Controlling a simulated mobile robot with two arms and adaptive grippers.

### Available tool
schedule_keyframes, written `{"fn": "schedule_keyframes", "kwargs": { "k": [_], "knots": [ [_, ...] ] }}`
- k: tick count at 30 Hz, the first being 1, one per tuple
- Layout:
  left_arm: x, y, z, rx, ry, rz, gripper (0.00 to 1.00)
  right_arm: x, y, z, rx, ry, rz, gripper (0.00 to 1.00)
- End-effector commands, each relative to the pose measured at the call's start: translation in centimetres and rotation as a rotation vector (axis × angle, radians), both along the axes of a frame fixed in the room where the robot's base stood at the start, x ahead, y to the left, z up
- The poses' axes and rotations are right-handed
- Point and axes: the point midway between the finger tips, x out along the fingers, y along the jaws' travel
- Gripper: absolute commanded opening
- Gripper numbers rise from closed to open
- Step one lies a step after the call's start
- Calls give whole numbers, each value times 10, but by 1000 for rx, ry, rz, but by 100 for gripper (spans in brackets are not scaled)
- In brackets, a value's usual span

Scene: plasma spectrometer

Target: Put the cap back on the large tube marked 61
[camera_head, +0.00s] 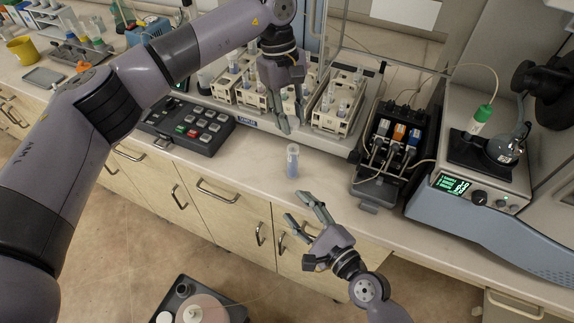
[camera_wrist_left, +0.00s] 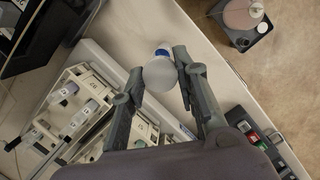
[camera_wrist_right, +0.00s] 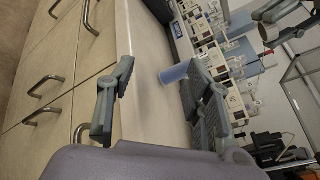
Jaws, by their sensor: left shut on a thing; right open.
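A clear tube with bluish contents (camera_head: 292,163) stands upright on the counter near its front edge, with its top appearing open. Its marking is not readable. It also shows in the right wrist view (camera_wrist_right: 174,74), beyond my right fingertips. My left gripper (camera_head: 289,124) is above and slightly behind the tube. It is shut on a pale round cap (camera_wrist_left: 159,75), seen between the fingertips in the left wrist view; a blue part of the tube (camera_wrist_left: 162,50) shows past it. The cap is hard to make out in the head view. My right gripper (camera_head: 300,208) is open and empty, in front of the tube.
Tube racks (camera_head: 338,108) stand behind my left gripper. A dark keypad (camera_head: 188,125) is on the left, a pump with coloured cassettes (camera_head: 392,140) on the right, and a stirrer unit (camera_head: 490,165) farther right. The counter around the tube is clear.

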Motion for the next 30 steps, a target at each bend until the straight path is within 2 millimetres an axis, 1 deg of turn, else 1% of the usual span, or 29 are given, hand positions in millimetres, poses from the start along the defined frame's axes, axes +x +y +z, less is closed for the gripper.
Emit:
{"fn": "schedule_keyframes", "kwargs": {
  "k": [1, 3, 6, 9, 12, 16, 25, 28, 30],
  "knots": [
    [0, -3, 0, -2, 4, -17, 19, 6, -2, 7, 128, 45, -46, 46],
    [1, -5, 0, -5, 9, -41, 19, 13, -7, 15, 295, 106, -109, 46],
    [2, -7, -1, -9, 14, -65, 19, 21, -16, 21, 492, 182, -182, 46],
    [2, -9, -1, -11, 17, -84, 19, 26, -22, 23, 631, 236, -233, 46],
    [2, -10, -1, -12, 19, -95, 19, 29, -27, 23, 711, 269, -266, 46],
    [2, -10, -1, -13, 20, -101, 19, 30, -29, 22, 752, 285, -282, 46],
    [2, -10, -1, -13, 20, -101, 19, 31, -29, 23, 751, 285, -281, 46],
    [2, -10, -1, -13, 20, -101, 19, 35, -28, 23, 752, 283, -283, 46],
    [2, -10, -2, -12, 20, -100, 19, 42, -25, 23, 753, 283, -283, 46]
  ]
}}
